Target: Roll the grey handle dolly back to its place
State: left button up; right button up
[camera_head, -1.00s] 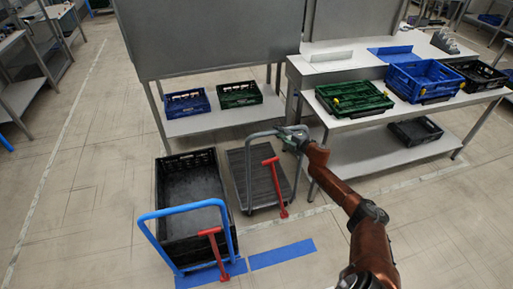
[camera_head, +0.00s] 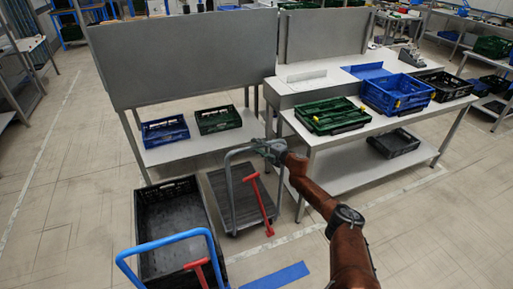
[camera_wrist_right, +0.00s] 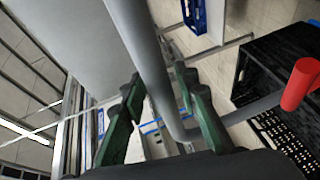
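The grey handle dolly (camera_head: 233,214) stands on the floor, its dark flat deck empty. My right gripper (camera_head: 268,149) is at the upper right corner of this handle. In the right wrist view, the grey tube (camera_wrist_right: 150,65) runs between the green fingers of my right gripper (camera_wrist_right: 158,78). The fingers stand apart, with narrow gaps beside the tube, so they look open around it. My left gripper is not in view.
A blue-handled dolly (camera_head: 165,243) carrying a black crate (camera_head: 140,225) stands close on the left. A white table (camera_head: 306,134) with green, blue and black crates is on the right. A low shelf (camera_head: 175,151) is behind. Blue tape (camera_head: 275,276) marks the floor in front.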

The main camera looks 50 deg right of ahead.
jog(key=shift+o, duration=0.5)
jog(key=shift+s, duration=0.15)
jog(key=shift+s+a, duration=0.1)
jog(key=s+r, duration=0.2)
jog(key=s, duration=0.9)
jog(key=shift+s+a, duration=0.25)
jog(key=shift+s, duration=0.05)
